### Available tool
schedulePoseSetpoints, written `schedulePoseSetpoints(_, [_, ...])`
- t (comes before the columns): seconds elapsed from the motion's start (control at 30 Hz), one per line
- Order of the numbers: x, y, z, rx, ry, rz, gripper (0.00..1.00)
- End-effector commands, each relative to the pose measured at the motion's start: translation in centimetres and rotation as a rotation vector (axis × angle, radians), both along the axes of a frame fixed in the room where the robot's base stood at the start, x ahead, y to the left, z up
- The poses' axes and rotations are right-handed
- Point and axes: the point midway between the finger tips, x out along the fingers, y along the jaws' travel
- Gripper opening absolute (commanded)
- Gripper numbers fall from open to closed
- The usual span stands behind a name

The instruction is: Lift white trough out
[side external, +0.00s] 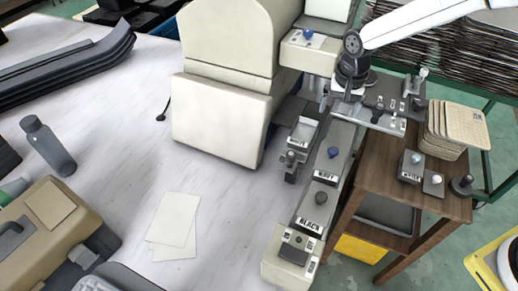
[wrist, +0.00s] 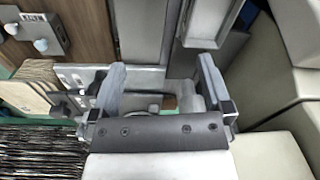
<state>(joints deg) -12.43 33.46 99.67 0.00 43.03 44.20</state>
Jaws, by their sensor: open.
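My gripper (side external: 345,92) is at the upper right in the side view, over the far end of the long pale machine bed. In the wrist view my gripper (wrist: 160,85) has its two grey fingers wide apart. Between and beyond the fingers are pale metal parts that I cannot make out clearly. No trough is plainly labelled white. A grey panel with a blue knob (side external: 333,152) and a panel marked BLACK (side external: 316,210) with a dark knob lie along the bed.
A large cream machine housing (side external: 225,110) stands left of the bed. At right, a wooden stand (side external: 390,200) carries knobbed blocks (side external: 411,165) and a stack of tan boards (side external: 455,130).

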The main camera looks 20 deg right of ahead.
Motion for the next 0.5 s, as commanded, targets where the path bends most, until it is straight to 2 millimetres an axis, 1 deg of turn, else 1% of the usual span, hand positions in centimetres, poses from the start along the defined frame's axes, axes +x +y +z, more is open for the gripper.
schedulePoseSetpoints(0.03, [0.9,1.0,-0.5,0.001,0.012,-0.027,1.00])
schedulePoseSetpoints(0.2, [3.1,3.7,-1.7,-0.002,0.042,-0.133,1.00])
schedulePoseSetpoints(0.33, [4.1,5.1,-2.4,-0.005,0.058,-0.191,1.00])
schedulePoseSetpoints(0.5, [4.7,6.0,-2.8,-0.007,0.067,-0.228,1.00])
